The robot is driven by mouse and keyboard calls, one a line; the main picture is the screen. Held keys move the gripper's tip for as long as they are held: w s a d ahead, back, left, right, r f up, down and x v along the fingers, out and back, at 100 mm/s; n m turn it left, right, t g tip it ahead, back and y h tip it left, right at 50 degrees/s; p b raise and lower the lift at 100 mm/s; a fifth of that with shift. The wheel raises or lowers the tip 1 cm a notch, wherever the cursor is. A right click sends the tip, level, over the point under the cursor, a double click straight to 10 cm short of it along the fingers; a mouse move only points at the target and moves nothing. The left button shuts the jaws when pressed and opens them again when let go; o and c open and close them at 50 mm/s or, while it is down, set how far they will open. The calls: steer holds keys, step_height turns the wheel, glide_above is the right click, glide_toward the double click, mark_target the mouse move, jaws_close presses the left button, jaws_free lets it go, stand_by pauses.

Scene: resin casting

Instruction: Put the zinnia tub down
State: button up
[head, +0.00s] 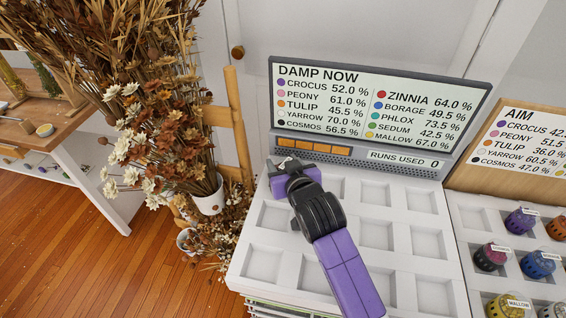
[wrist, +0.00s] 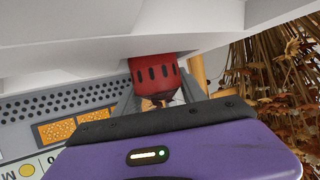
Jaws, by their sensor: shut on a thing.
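The zinnia tub (wrist: 154,76) is red with a row of dark slots, matching the red dot beside ZINNIA on the display. In the wrist view it is between the fingers of my gripper (wrist: 158,92), which is shut on it. Its far end meets the edge of the white tray in that picture; I cannot tell whether it touches the tray. In the head view my gripper (head: 284,164) is over the back left compartment of the white compartment tray (head: 299,216), close to the display. My gripper hides the tub there.
The DAMP NOW display (head: 375,110) stands right behind the tray. The tray's other visible compartments look empty. A second rack (head: 478,215) at the right holds several coloured tubs below an AIM board (head: 520,150). Dried flowers (head: 150,130) stand close on the left.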

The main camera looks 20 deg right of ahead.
steer(key=o, duration=1.1)
steer(key=shift+f, duration=0.1)
steer(key=v, duration=1.2)
steer(key=shift+w, duration=0.1)
steer(key=shift+r, duration=0.25)
